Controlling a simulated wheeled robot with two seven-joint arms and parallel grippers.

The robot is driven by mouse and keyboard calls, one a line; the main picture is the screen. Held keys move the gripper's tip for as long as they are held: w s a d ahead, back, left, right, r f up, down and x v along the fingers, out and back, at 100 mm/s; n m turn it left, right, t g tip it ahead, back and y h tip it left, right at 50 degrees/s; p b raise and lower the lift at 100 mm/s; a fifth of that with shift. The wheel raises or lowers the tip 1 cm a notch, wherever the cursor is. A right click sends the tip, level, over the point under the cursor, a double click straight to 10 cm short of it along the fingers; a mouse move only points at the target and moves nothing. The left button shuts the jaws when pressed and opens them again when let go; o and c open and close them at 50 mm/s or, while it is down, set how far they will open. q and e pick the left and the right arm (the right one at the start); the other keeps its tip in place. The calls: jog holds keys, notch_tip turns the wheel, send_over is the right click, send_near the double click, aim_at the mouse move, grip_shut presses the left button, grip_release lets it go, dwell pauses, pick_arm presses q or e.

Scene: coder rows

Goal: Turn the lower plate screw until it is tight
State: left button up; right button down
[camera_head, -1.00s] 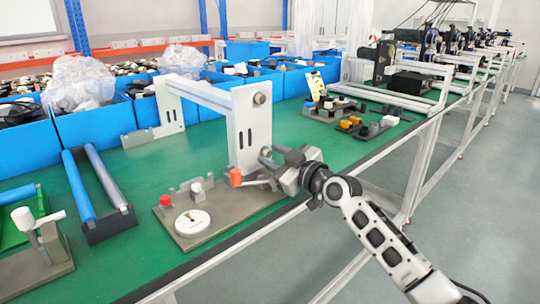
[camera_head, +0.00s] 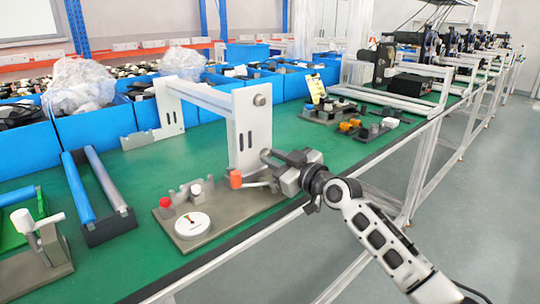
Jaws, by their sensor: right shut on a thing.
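The white upright plate (camera_head: 250,130) of a frame stands on a grey base. Its upper screw (camera_head: 260,99) is a round grey knob near the top corner. The lower plate screw (camera_head: 265,154) sits low on the plate's right edge, partly hidden by the fingers. My right gripper (camera_head: 272,160) reaches in from the right and is shut on the lower screw. A round white dial gauge (camera_head: 192,225) with a small needle lies on the base in front. My left gripper is not in view.
A roller stand (camera_head: 108,227) is to the left. Blue bins line the back.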

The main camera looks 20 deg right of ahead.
jog(key=m+p, duration=0.1)
jog(key=m, duration=0.4)
jog(key=shift+r+p, duration=0.2)
jog(key=shift+p, duration=0.15)
jog(key=shift+m, duration=1.1)
jog(key=shift+f+m, duration=0.2)
jog(key=shift+m, duration=0.4)
jog(key=c, duration=1.4)
grip_release()
jog(key=shift+c, duration=0.2)
